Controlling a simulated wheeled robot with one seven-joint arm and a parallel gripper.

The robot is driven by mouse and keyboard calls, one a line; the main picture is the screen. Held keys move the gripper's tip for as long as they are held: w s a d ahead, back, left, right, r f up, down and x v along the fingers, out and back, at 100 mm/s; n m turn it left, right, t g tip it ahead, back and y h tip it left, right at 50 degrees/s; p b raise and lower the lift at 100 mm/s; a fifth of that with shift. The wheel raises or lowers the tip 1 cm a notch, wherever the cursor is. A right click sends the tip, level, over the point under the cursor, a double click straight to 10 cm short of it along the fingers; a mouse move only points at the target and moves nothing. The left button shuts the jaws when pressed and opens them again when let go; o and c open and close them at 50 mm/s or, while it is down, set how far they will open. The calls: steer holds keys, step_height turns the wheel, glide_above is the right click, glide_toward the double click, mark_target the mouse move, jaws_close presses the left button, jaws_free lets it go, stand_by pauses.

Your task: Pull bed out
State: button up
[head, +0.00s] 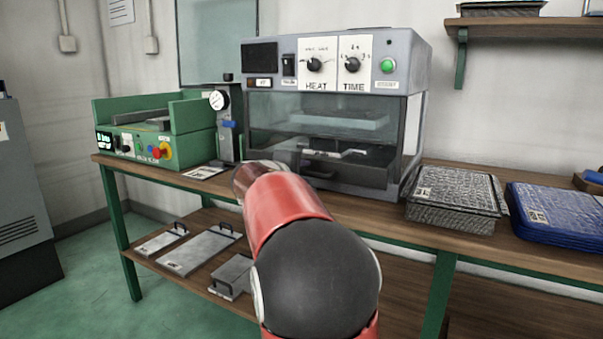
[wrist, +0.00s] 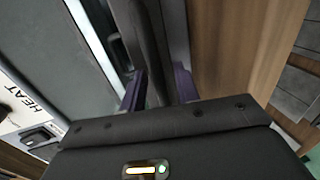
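The forming machine (head: 335,62) stands on the bench, with HEAT and TIME knobs and a clear-walled chamber. Inside its chamber is a dark bed (head: 352,158) with a pale bar across it; a pale sheet hangs above. My arm reaches to the machine's lower front left, and its links hide my gripper in the head view. In the wrist view my gripper's two purple fingers (wrist: 160,86) stand on either side of a dark bar (wrist: 146,35) at the machine's front. Whether they press on the bar is not clear.
Textured grey trays (head: 450,198) and blue trays (head: 560,215) lie right. Flat plates with handles (head: 200,250) lie on the lower shelf.

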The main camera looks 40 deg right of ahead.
jaws_close()
stand_by(0.3)
steer(key=shift+s+a+f+b, duration=0.2)
steer(key=shift+a+b, duration=0.15)
steer(key=shift+a, duration=0.2)
steer(key=f+b+v, duration=0.3)
steer(key=v, duration=1.2)
steer(key=a+f+b+v, duration=0.1)
steer(key=f+b+v, duration=0.2)
steer(key=v, duration=1.2)
steer(key=shift+s+a+b, duration=0.2)
steer(key=shift+s+b, duration=0.1)
steer(key=shift+b, duration=0.1)
